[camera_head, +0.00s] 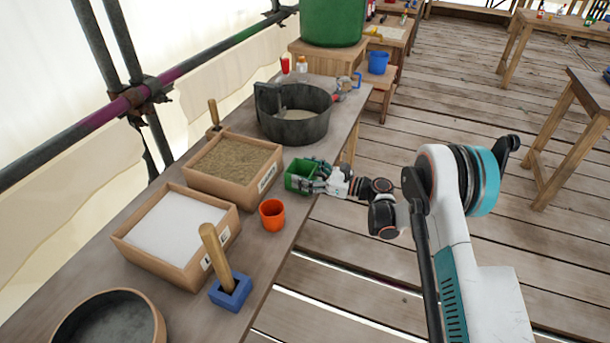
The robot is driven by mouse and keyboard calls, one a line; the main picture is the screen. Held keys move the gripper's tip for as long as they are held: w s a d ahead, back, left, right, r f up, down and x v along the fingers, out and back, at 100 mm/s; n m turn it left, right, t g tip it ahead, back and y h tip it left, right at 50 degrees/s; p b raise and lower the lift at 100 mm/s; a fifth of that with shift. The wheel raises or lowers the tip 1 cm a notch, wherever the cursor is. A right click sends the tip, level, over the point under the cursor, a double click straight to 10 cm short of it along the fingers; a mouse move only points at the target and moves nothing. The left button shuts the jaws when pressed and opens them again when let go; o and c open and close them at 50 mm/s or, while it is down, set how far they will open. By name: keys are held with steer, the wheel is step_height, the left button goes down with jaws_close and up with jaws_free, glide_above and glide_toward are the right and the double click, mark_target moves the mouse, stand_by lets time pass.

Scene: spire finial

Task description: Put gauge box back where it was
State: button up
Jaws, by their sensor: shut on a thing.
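The green open-topped box (298,177), which looks like the gauge box, is at the right edge of the wooden bench (262,262). It is upright, just right of the sand tray and beyond the orange cup. My gripper (313,180) reaches in from the right and is shut on the box's right side. The fingers hide part of that side. I cannot tell whether the box rests on the bench or is just above it.
The sand tray (190,181), white-powder tray (136,260), orange cup (271,214) and blue block with an upright wooden handle (230,292) stand close by. A dark round pan (290,135) is behind. Bare bench shows in front of the orange cup.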

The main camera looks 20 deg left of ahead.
steer(key=o, duration=1.1)
steer(key=shift+o, duration=0.2)
